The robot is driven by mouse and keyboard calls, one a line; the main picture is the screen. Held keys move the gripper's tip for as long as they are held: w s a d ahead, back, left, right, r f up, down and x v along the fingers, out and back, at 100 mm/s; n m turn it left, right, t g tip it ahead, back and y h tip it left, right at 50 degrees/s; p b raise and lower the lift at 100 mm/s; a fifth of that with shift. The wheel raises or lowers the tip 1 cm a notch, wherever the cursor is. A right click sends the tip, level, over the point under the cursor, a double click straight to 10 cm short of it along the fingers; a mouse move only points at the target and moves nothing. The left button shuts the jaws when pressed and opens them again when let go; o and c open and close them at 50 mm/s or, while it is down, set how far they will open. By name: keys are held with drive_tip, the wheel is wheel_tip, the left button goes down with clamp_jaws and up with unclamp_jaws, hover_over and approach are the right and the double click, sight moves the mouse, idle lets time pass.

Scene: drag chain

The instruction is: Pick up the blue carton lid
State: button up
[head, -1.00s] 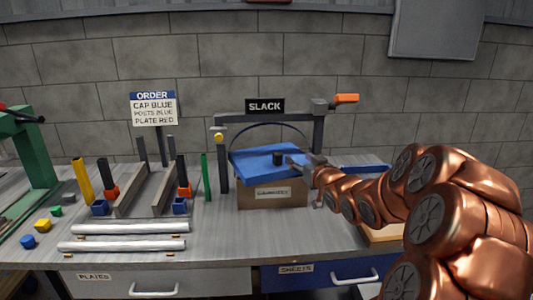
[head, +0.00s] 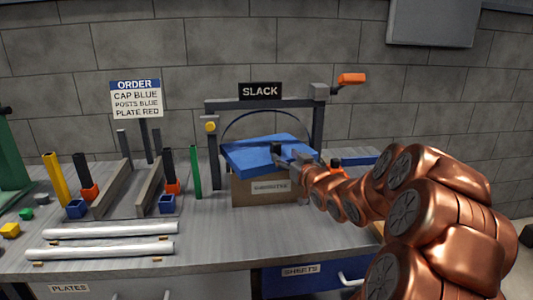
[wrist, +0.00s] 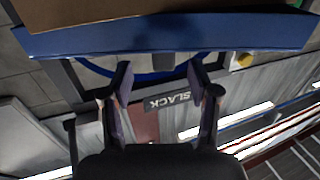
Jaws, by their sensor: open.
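In the wrist view, the lid's blue side (wrist: 170,35) spans the top of the picture, just beyond my fingertips. The knob does not show in the wrist view, and I cannot tell whether a finger touches the lid.
A grey frame (head: 214,165) with the SLACK sign (head: 261,91) stands around the carton. A green post (head: 195,172) is to its left, then grey rails (head: 112,189) with coloured posts and blocks. Two pale bars (head: 105,248) lie in front. The bench right of them is bare.

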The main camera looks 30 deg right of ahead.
sight(277, 153)
drive_tip(key=shift+w+f, duration=0.1)
drive_tip(key=shift+w, duration=1)
drive_tip(key=w, duration=0.3)
drive_tip(key=shift+a+f, duration=0.1)
drive_tip(key=shift+f, duration=0.2)
drive_tip(key=shift+w+r, duration=0.1)
drive_tip(key=shift+w, duration=0.7)
drive_tip(key=shift+c, duration=0.4)
clamp_jaws()
